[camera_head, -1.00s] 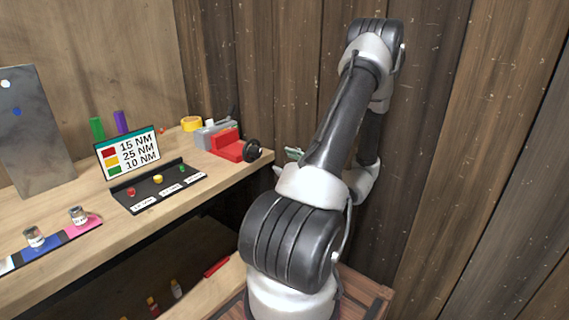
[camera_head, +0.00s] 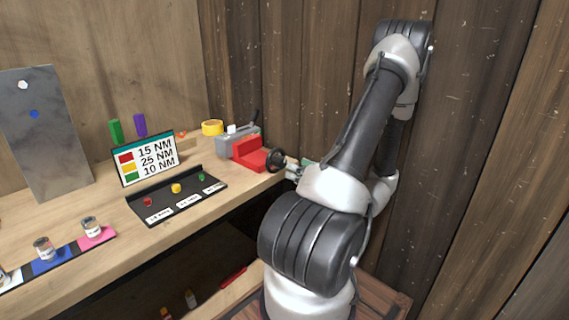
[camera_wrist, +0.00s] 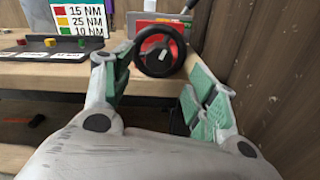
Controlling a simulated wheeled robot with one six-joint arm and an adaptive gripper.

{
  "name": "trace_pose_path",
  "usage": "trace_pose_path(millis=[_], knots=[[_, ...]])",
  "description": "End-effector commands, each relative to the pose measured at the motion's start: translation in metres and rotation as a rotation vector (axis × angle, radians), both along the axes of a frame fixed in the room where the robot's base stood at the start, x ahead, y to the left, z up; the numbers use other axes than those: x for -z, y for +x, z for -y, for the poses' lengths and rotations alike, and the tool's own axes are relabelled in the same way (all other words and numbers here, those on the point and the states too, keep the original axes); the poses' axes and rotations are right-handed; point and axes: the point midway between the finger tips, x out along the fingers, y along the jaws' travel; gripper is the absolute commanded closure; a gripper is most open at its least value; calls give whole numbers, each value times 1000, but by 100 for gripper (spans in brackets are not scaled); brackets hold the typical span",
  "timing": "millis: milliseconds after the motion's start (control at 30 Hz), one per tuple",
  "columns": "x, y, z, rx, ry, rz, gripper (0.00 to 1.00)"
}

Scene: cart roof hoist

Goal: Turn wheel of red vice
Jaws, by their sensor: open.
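The red vice (camera_head: 252,154) sits at the right end of the wooden workbench. Its dark round wheel (camera_head: 276,160) faces out to the right, past the bench end. In the wrist view the wheel (camera_wrist: 160,50) is seen face-on, with the red vice body (camera_wrist: 172,35) behind it. My gripper (camera_wrist: 162,85) is open and empty, with green-padded fingers to the left and right of the wheel's lower part in that view. I cannot tell whether either finger touches the rim. In the head view my gripper (camera_head: 298,166) is mostly hidden behind my arm, close to the wheel.
A sign with torque values (camera_head: 147,158) and a black tray (camera_head: 177,194) with small coloured pieces stand left of the vice. A grey device (camera_head: 237,140) and yellow roll (camera_head: 212,128) are behind it. A wooden plank wall (camera_head: 320,70) rises close on the right.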

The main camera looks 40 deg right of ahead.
Motion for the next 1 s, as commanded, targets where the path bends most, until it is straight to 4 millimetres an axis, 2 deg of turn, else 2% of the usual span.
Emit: trace_pose_path(millis=[200,333,500,700,733,933,1000], knots=[[0,38,-5,-5,-2,0,42],[0,55,-5,-4,-4,0,42],[0,64,-6,-2,-4,1,42],[0,65,-5,-1,-4,1,42],[0,65,-5,-1,-4,1,44],[0,64,-5,-1,-4,1,80],[0,64,-5,-1,-4,1,87]])
